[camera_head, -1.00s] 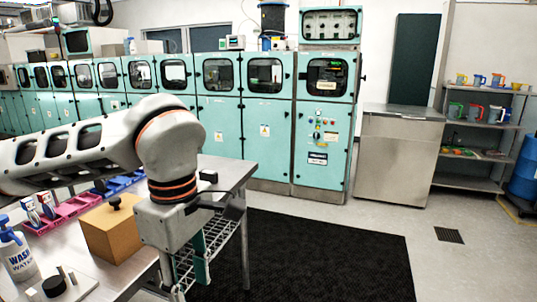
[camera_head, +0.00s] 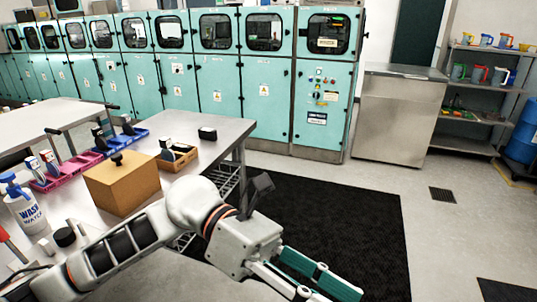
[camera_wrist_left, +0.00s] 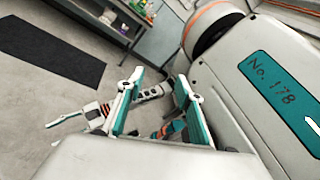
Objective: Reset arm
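My left arm reaches in low from the left in the head view. Its gripper (camera_head: 322,288) hangs over the floor at the lower middle, clear of the table. The left wrist view shows its two teal-padded fingers (camera_wrist_left: 160,80) apart with nothing held between them. A second gripper of mine, the right (camera_wrist_left: 66,128), shows small at the left of the wrist view. Its fingers look spread and empty. The right gripper is outside the head view.
A steel table (camera_head: 215,148) on the left bears a cardboard box (camera_head: 120,188), a wash bottle (camera_head: 24,208), a wooden tray (camera_head: 178,158) and coloured racks. A black mat (camera_head: 335,225) covers the floor. Teal cabinets (camera_head: 270,100) and a shelf (camera_head: 470,100) stand behind.

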